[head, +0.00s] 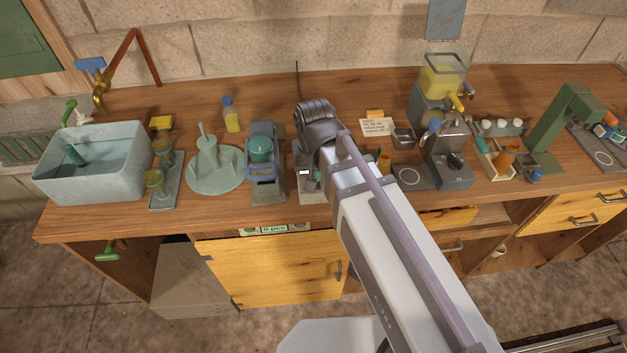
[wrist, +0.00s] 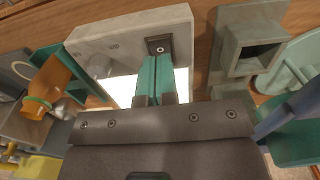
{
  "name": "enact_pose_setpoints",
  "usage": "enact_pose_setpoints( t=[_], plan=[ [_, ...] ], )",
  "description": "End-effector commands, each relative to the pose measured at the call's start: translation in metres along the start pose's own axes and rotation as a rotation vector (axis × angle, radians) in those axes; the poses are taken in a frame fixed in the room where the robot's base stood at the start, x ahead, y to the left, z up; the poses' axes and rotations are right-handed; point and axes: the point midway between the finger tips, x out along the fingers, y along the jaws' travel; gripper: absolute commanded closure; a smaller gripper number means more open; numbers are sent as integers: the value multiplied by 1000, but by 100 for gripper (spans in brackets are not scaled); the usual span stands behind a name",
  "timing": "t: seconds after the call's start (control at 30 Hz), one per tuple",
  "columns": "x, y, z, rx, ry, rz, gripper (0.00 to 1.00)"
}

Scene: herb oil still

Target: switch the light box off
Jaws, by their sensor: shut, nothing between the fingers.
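The light box (wrist: 90,42) is a pale grey frame around a bright white panel in the wrist view. The panel looks lit. A small dark switch (wrist: 158,46) with a round mark sits on its frame. My gripper (wrist: 157,58) is shut and empty, its teal fingers pointing at the switch with the tips right beside it. I cannot tell whether they touch it. In the head view the light box (head: 310,190) shows only in part, beneath my arm, and my fingers are hidden.
An orange bottle (wrist: 50,82) stands left of the light box in the wrist view. A grey-green stand (wrist: 229,50) is close on its right. In the head view a device with a teal cup (head: 262,150) stands left of the box, and a coffee-machine-like device (head: 450,155) farther right.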

Motion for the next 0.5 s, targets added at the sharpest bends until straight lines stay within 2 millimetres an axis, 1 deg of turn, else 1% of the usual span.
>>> enact_pose_setpoints(
  t=[0.5],
  plan=[
    [8,0,0,0,0,0,100]
  ],
)
